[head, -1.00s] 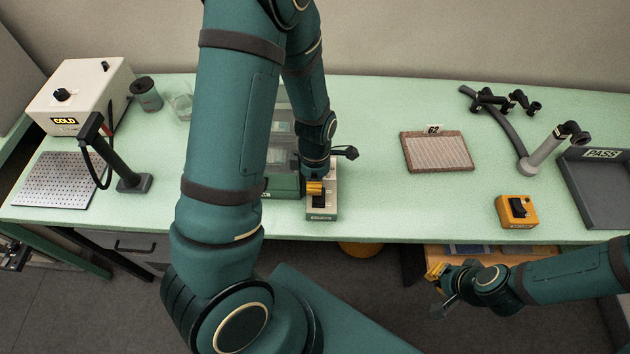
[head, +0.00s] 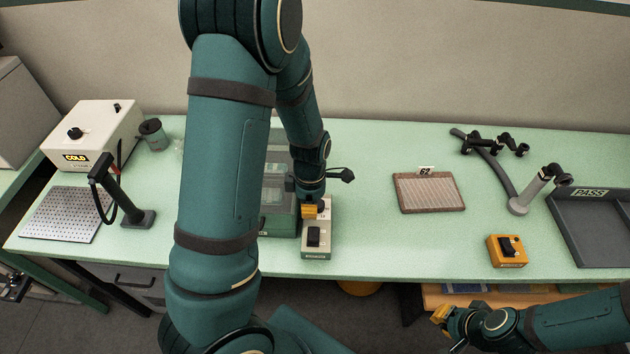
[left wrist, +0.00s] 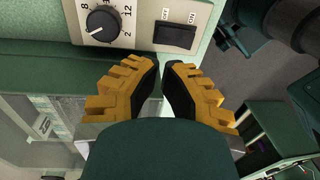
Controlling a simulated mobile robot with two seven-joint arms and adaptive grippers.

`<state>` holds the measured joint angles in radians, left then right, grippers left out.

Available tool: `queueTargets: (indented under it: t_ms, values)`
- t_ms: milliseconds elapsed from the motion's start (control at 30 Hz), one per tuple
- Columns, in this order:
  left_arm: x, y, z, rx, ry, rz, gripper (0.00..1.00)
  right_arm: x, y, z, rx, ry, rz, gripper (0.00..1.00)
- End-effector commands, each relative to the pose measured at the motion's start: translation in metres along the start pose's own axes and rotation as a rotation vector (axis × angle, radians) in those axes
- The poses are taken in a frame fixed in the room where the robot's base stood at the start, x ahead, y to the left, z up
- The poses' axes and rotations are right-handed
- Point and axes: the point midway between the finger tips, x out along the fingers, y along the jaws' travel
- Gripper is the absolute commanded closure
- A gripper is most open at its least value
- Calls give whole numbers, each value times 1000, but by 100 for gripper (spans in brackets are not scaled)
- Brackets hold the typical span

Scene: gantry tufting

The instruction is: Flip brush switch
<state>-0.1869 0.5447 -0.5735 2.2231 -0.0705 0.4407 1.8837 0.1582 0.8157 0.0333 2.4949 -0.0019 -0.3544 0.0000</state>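A grey-green control box (head: 318,251) sits near the bench's front edge. Its black rocker switch (head: 313,238) faces up; in the left wrist view the rocker (left wrist: 177,36) is marked OFF and ON, beside a numbered dial (left wrist: 102,22). Which way the rocker is tipped I cannot tell. My left gripper (head: 309,211) is above the rear part of the box, behind the rocker in the head view. In the left wrist view its fingertips (left wrist: 163,64) nearly meet, with nothing between them, apart from the rocker. My right gripper (head: 440,315) hangs low in front of the bench; its finger gap is unclear.
A dark green machine (head: 278,222) stands directly left of the box, partly behind my left arm. An orange switch box (head: 507,251), a brown tufted pad (head: 430,193) and a grey PASS tray (head: 595,262) are to the right. Bare bench lies between box and pad.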

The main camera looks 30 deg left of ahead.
Motion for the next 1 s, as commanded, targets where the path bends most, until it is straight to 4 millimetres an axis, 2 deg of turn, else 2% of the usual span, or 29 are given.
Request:
queueTargets:
  t_ms: [33,200,400,600,1000]
  values:
    - [-13,2,2,4,-6,8,100,2,1,1,0,-1,0,100]
    - [-48,5,2,4,-5,7,100,2,0,1,0,-1,0,100]
    - [-76,6,2,3,-4,5,100,2,0,1,0,-2,0,100]
    - [-85,6,0,1,-1,2,100,2,1,1,0,-1,0,100]
    - [-85,6,1,2,-1,1,100,2,0,1,0,-1,0,100]
